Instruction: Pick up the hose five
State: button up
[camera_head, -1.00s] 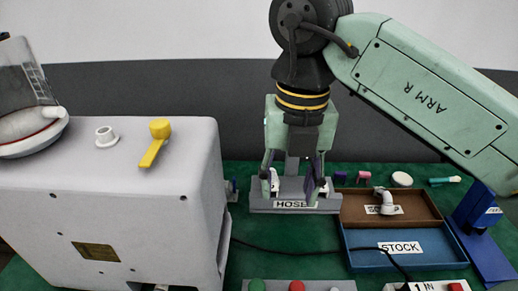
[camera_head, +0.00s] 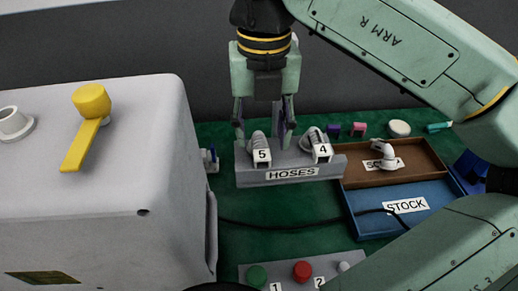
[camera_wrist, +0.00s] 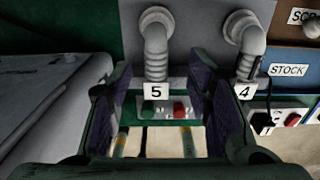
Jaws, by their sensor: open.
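Hose five (camera_head: 257,146) is a ribbed grey hose end with a white "5" label, standing in the left place of the grey rack (camera_head: 291,175) marked HOSES. It also shows in the wrist view (camera_wrist: 156,50), upright, with a wider round top. Hose four (camera_head: 315,141) stands to its right in the same rack. My gripper (camera_head: 264,131) is open at the rack, with one finger to the left of hose five and the other to its right, behind the labels. In the wrist view the open purple-padded fingers (camera_wrist: 165,105) lie either side of the "5" label. I cannot tell whether they touch the hose.
A brown SCRAP tray (camera_head: 425,165) holding a white elbow fitting (camera_head: 385,154) and a blue STOCK tray (camera_head: 375,229) lie to the right. A big grey machine (camera_head: 110,190) with a yellow lever (camera_head: 88,125) stands left. A black cable crosses the green surface in front.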

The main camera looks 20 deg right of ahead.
aim_at(260, 141)
jog(key=f+b, duration=0.1)
jog(key=f, duration=0.1)
jog(key=f+b, duration=0.1)
jog(key=f, duration=0.2)
jog(key=shift+w+a+b, duration=0.15)
jog(key=shift+w+b, duration=0.05)
jog(key=shift+b, duration=0.2)
jog(key=shift+r, duration=0.15)
grip_shut()
